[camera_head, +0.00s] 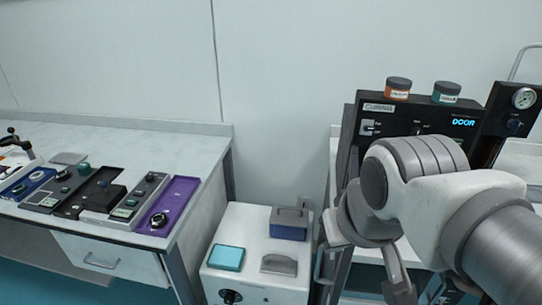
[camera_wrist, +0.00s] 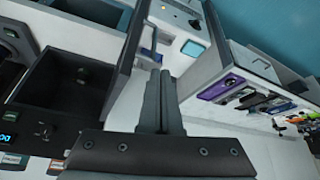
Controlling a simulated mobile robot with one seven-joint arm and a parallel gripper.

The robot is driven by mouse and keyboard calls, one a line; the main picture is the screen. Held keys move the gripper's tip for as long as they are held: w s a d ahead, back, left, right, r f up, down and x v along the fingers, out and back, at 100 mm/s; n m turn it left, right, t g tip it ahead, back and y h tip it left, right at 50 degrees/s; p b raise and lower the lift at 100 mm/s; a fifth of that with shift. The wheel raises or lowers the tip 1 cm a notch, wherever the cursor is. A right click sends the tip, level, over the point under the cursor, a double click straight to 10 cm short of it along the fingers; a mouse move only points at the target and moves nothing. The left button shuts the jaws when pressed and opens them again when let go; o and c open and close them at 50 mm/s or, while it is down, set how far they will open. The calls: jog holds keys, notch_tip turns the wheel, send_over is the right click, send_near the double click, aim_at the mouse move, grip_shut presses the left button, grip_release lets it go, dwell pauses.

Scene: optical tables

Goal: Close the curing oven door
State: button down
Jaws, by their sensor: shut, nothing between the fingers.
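The black curing oven (camera_head: 385,112) stands on the right-hand table, with a lit "DOOR" display; my arm hides much of its front. In the wrist view its dark cavity (camera_wrist: 70,88) is exposed. The oven door (camera_wrist: 122,62) stands open, swung out from the front and seen nearly edge-on. A bar handle (camera_wrist: 153,38) is on its outer face; it also shows at the left of my arm in the head view (camera_head: 319,263). My gripper (camera_wrist: 160,74) is shut and empty, beside the outer face of the door. I cannot tell whether it touches the door.
A white cabinet (camera_head: 245,240) with small boxes stands left of the door. The left table (camera_head: 110,140) holds several instruments and a purple tray (camera_head: 180,195).

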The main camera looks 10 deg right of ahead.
jog(key=w+a+r+n+g+p, duration=0.1)
jog(key=w+r+n+g+p, duration=0.2)
jog(key=r+p, duration=0.7)
jog(key=w+a+f+n+g+h, duration=0.1)
jog(key=w+a+f+n+g, duration=0.1)
jog(key=w+f+n, duration=0.3)
jog(key=w+a+f+n+g+h, duration=0.1)
jog(key=w+a+f+n+g, duration=0.15)
jog(key=w+f, duration=0.4)
jog(key=s+d+f, duration=0.2)
jog(key=f, duration=0.3)
jog(key=s+d+f+p, duration=0.1)
jog(key=s+d+f, duration=0.1)
jog(key=f, duration=0.4)
jog(key=shift+s+d+p, duration=0.3)
jog(key=shift+s+d, duration=0.1)
jog(key=shift+s, duration=0.15)
jog(key=shift+s+d+n+t, duration=0.1)
jog(key=shift+d+n+t, duration=0.05)
jog(key=shift+n+t, duration=0.1)
